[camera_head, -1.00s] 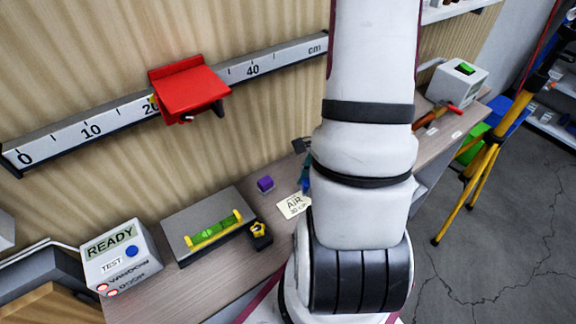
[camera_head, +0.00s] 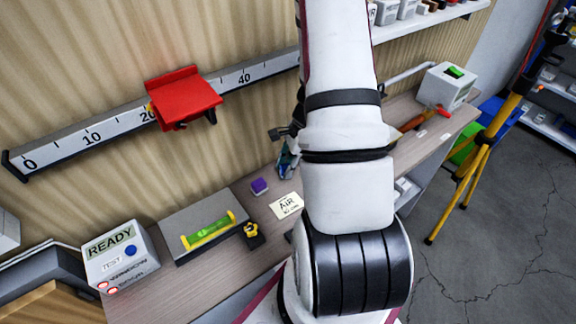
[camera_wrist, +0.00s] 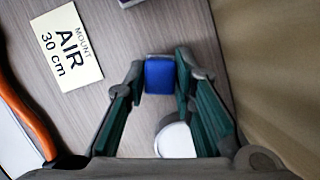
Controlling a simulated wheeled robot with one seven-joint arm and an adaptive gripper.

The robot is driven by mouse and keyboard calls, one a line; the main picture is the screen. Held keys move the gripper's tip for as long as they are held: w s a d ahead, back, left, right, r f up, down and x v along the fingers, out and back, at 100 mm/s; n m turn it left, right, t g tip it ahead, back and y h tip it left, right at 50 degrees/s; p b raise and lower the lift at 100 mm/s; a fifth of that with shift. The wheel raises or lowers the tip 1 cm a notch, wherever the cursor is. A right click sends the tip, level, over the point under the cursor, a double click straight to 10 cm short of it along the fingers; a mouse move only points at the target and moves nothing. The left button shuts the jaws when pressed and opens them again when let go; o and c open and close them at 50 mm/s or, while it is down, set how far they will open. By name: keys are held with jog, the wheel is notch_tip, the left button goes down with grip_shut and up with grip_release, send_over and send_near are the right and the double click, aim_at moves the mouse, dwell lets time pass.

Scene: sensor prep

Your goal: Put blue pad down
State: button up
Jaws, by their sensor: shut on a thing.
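The blue pad (camera_wrist: 159,75) sits between the two fingertips of my gripper (camera_wrist: 160,77) in the wrist view, touched on both sides. The fingers are shut on it, above the wood-grained bench (camera_wrist: 110,20). In the head view my gripper (camera_head: 287,160) shows partly at the left of my arm, near the wall side of the bench. The pad cannot be made out there. A card reading "MOUNT AIR 30 cm" (camera_wrist: 66,46) lies left of the pad in the wrist view. The card also shows in the head view (camera_head: 286,207).
A purple block (camera_head: 260,186) stands left of my gripper. A green level (camera_head: 211,231) and a READY box (camera_head: 121,259) are farther left. A red bracket (camera_head: 184,97) sits on the wall ruler (camera_head: 92,139).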

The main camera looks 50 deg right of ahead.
jog(key=shift+f, duration=0.2)
jog(key=o, duration=1)
jog(key=shift+o, duration=0.2)
jog(key=v, duration=1.2)
jog(key=shift+r+b, duration=0.2)
jog(key=shift+b, duration=0.1)
